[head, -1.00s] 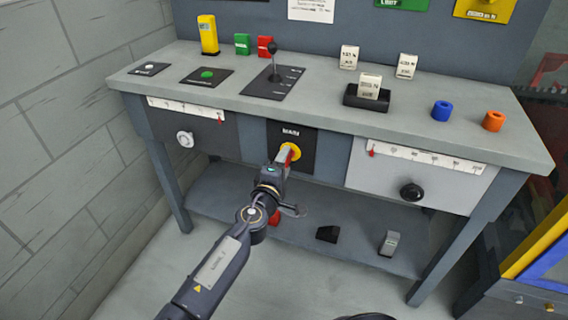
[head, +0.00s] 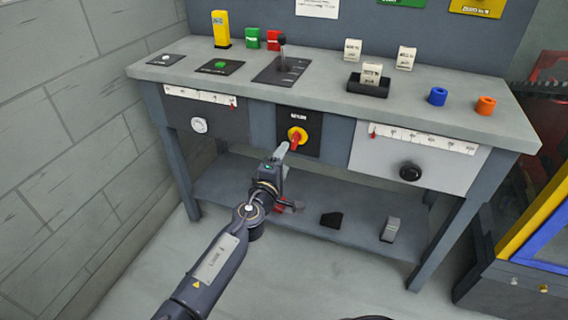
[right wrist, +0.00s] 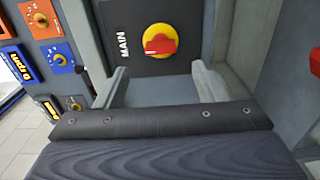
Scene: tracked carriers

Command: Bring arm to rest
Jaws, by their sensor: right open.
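The main switch, a red knob on a yellow disc (head: 297,137), sits on a black plate at the front of the bench. It shows in the right wrist view (right wrist: 160,43), ahead of and between my fingers, with a visible gap to them. My right gripper (head: 286,177) is open and empty, in front of the bench and just below and left of the knob in the head view. In the right wrist view, its two pale fingers (right wrist: 160,88) stand wide apart. My left gripper is not in view.
The bench (head: 460,110) carries a lever (head: 282,55), a yellow block (head: 221,30), a black tray (head: 368,87) and blue (head: 438,96) and orange (head: 485,105) rings. The lower shelf (head: 230,190) holds small blocks. A brick wall (head: 60,120) stands left. The floor in front is clear.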

